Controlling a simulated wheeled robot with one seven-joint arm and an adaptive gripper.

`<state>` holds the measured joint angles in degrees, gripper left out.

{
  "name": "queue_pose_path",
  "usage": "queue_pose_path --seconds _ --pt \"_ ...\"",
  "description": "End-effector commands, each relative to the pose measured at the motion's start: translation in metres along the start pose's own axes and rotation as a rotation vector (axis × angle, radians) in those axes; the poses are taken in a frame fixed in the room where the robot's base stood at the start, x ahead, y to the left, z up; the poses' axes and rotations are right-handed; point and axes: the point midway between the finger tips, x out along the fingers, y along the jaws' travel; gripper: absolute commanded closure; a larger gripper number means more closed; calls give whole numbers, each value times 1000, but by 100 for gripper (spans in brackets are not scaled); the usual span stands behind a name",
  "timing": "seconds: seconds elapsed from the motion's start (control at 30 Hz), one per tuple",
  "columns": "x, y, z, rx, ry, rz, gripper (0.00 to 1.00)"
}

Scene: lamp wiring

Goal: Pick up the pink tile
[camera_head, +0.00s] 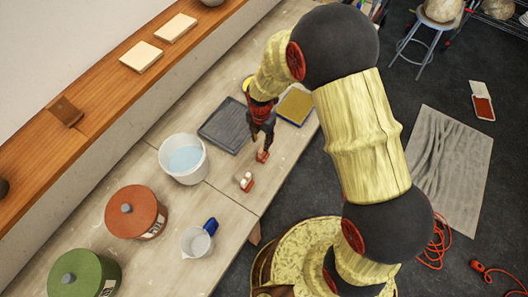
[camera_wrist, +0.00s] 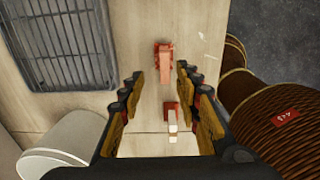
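No flat piece is clearly a pink tile. A small pinkish-red piece (camera_wrist: 164,62) lies on the worktable, just beyond my open fingertips in the wrist view; it also shows below my gripper in the head view (camera_head: 262,156). A second small red piece with white parts on it (camera_wrist: 171,118) shows between my fingers in the wrist view, and nearer the table's front edge in the head view (camera_head: 246,182). My gripper (camera_wrist: 157,82) is open and empty above the table, pointing down. In the head view my gripper (camera_head: 262,135) is small and dark.
A grey ribbed tray (camera_head: 226,125) and a yellow pad with a blue edge (camera_head: 295,106) lie near my gripper. A white bucket of bluish liquid (camera_head: 184,160), a jug with a blue handle (camera_head: 197,242), and red (camera_head: 135,212) and green (camera_head: 84,274) pots stand to the left.

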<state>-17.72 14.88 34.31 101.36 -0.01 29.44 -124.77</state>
Motion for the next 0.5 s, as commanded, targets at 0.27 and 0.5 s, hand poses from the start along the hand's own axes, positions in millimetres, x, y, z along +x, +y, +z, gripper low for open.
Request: queue_pose_path --seconds 0.27,0.5 --pt "30 -5 0 3 2 -3 67" --pt "61 -8 1 3 1 -2 67"
